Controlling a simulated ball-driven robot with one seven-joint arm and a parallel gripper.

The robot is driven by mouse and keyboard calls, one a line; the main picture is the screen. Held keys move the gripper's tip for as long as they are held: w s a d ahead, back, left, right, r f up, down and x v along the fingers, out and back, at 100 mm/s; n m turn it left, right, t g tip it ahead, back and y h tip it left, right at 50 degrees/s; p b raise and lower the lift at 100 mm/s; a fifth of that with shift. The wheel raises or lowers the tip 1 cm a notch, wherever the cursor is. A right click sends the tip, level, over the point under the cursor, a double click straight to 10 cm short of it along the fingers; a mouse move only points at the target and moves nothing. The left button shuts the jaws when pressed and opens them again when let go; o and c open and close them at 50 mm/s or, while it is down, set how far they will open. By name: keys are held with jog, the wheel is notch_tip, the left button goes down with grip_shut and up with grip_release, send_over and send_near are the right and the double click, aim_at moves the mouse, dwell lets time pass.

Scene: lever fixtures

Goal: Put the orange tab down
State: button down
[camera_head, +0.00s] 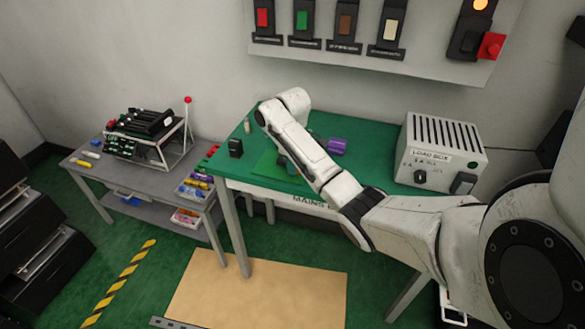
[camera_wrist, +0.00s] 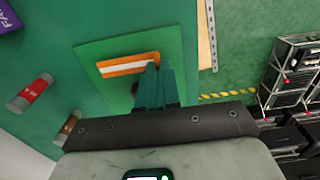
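The orange tab (camera_wrist: 122,67), a flat orange strip with a white stripe, shows in the wrist view over a square green plate (camera_wrist: 92,58). My gripper (camera_wrist: 156,68) points down at the plate, its teal fingers close together at the tab's right end. The fingers look shut on that end, partly covering it. I cannot tell whether the tab touches the plate. In the head view the green plate (camera_head: 264,166) lies on the green-topped workbench (camera_head: 232,172), and my gripper (camera_head: 288,166) is low over it; my arm hides much of this area, and the tab is not clear there.
A purple box (camera_head: 336,146) and a grey load box (camera_head: 443,150) stand on the bench, right of my gripper. A black block (camera_head: 235,148) stands at left. A red cylinder (camera_wrist: 30,92) lies beside the plate in the wrist view. Switches hang on the wall panel (camera_head: 372,65).

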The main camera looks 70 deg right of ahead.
jog(key=shift+f, duration=0.45)
jog(key=shift+f, duration=0.1)
jog(key=shift+f, duration=0.1)
jog(key=c, duration=1.4)
grip_release()
jog(key=shift+o, duration=0.2)
notch_tip(320, 180, up, 12)
jog(key=p, duration=0.5)
jog(key=shift+r, duration=0.25)
